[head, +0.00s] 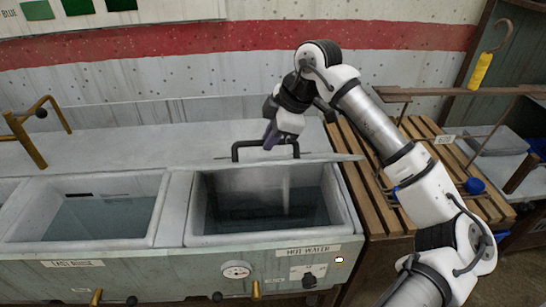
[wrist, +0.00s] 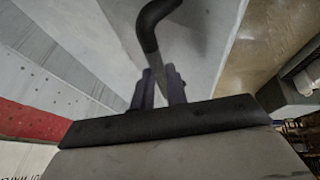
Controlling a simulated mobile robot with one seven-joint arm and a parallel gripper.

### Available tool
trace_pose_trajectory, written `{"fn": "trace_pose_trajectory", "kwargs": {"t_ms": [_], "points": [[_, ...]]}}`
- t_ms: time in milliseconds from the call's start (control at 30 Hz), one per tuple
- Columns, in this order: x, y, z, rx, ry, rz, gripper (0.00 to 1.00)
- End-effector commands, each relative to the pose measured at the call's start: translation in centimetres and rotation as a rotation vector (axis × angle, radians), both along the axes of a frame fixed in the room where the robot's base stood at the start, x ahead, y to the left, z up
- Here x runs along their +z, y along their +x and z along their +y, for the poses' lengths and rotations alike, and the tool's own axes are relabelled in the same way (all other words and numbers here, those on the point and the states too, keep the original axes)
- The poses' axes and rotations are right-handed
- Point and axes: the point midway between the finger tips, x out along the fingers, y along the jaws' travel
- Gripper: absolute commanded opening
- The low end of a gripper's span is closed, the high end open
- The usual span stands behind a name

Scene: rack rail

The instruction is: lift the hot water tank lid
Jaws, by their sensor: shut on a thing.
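The hot water tank (head: 344,205) is the right basin, labelled HOT WATER, and water shows inside it. Its grey lid (head: 335,158) is up off the opening and seen almost edge-on along the tank's back. The lid's black bar handle (head: 236,151) stands on it. My gripper (head: 270,138) is shut on the handle near its middle. In the wrist view the dark fingers (wrist: 160,88) close around the handle bar (wrist: 150,35), with the grey lid surface (wrist: 205,45) beyond. The grip point itself is partly hidden.
A second open basin (head: 158,215) with water lies to the left, by a brass tap (head: 25,140). A slatted wooden rack (head: 355,170) adjoins the tank on the right, under my arm. A dial (head: 236,270) and knobs sit on the front panel.

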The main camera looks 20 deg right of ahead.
Motion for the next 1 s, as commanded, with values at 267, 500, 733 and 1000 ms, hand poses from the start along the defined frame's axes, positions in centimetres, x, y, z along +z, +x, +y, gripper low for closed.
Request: {"fn": "trace_pose_trajectory", "kwargs": {"t_ms": [267,500,733,1000], "points": [[1.1,2.7,-0.9,-0.009,-0.001,0.007,0.00],[1.4,3.4,-1.1,-0.008,-0.001,0.008,0.00],[1.4,3.5,-1.2,-0.008,-0.001,0.009,0.00],[1.5,3.4,-1.1,-0.007,0.000,0.009,0.29]]}}
